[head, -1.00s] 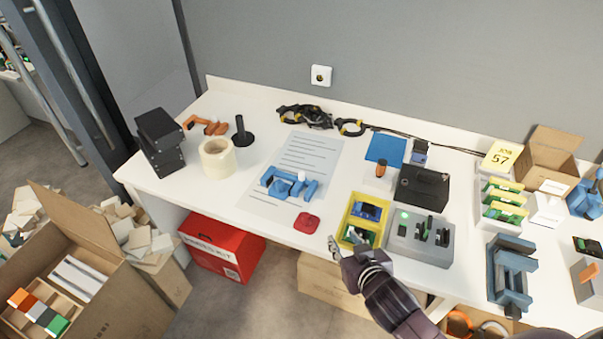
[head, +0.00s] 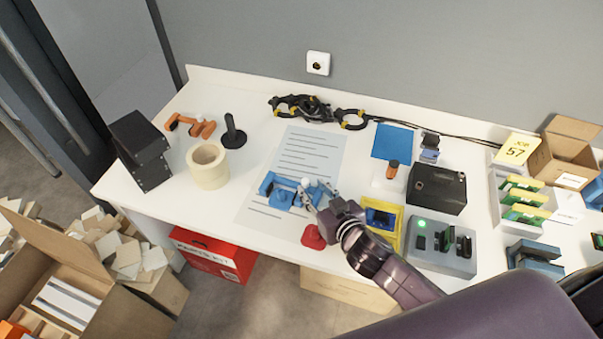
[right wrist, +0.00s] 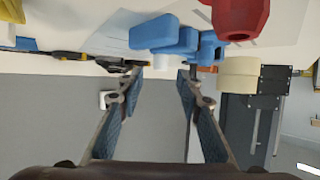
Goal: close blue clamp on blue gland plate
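The blue gland plate with its blue clamp (head: 275,193) lies on a printed sheet on the white table. A small white round part stands at its middle. The clamp and plate are the same blue, so I cannot tell their border or the clamp's state. My right gripper (head: 317,192) is at the right end of this blue assembly and partly covers it. In the right wrist view the fingers (right wrist: 158,72) are spread apart, with the blue assembly (right wrist: 172,36) just beyond the tips. Whether a finger touches it is unclear. My left gripper is not in view.
A red part (head: 312,238) lies close beside my right gripper. A yellow bin (head: 397,216) and a grey box with a green light (head: 440,244) stand to the right. A tape roll (head: 208,166) stands left. The printed sheet (head: 308,150) is bare behind the assembly.

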